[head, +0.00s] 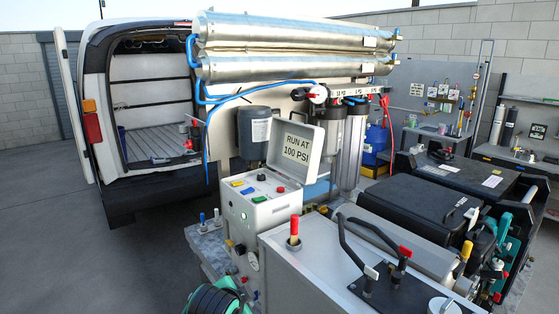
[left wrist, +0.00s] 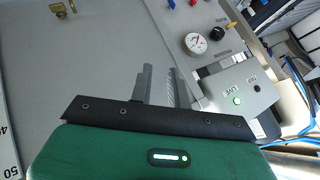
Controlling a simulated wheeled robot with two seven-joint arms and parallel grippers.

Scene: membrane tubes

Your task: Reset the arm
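My left gripper (left wrist: 163,88) shows in the left wrist view, beyond its green body and dark edge strip. Its two grey fingers stand a little apart, and I see nothing held between them. A grey panel lies beyond the fingers. I cannot make out my left gripper in the head view. My right gripper is not in view.
A control box (head: 258,205) with an open lid reading "RUN AT 100 PSI" stands mid-view. A pressure gauge (left wrist: 195,43) and knobs sit right of the left fingers. Metal tubes (head: 290,68) lie above. A white van (head: 140,100) stands left; open floor (head: 50,240) lies before it.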

